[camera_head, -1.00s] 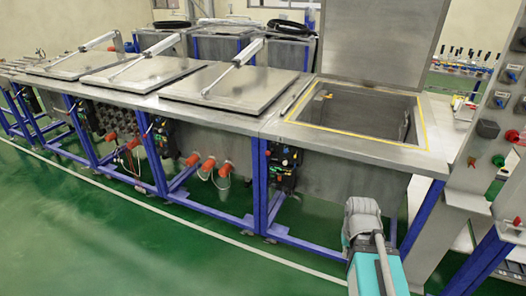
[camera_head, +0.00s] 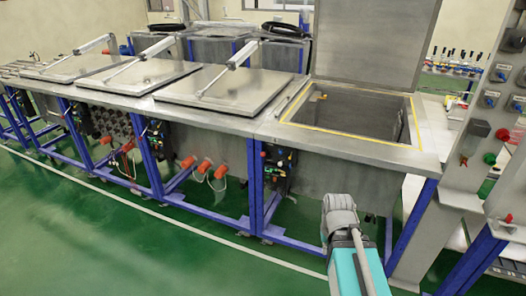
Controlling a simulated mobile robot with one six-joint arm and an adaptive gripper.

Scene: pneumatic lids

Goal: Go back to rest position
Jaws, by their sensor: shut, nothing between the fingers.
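A row of metal tanks with pneumatic lids runs across the view. The lid (camera_head: 372,42) of the nearest tank on the right stands raised, and the open tank (camera_head: 345,114) below it has a yellow seal around its rim. Three lids to the left lie closed: a near one (camera_head: 228,90), a middle one (camera_head: 140,78) and a far one (camera_head: 75,68), each with a light cylinder arm on top. Part of my arm, teal and grey, shows at the bottom right in front of the open tank. My gripper is not in view.
A control panel (camera_head: 480,140) with knobs and buttons stands at the right edge. Blue frame legs (camera_head: 252,185) and orange fittings (camera_head: 203,168) line the tank fronts. The green floor (camera_head: 100,245) at the lower left is clear, with a white line across it.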

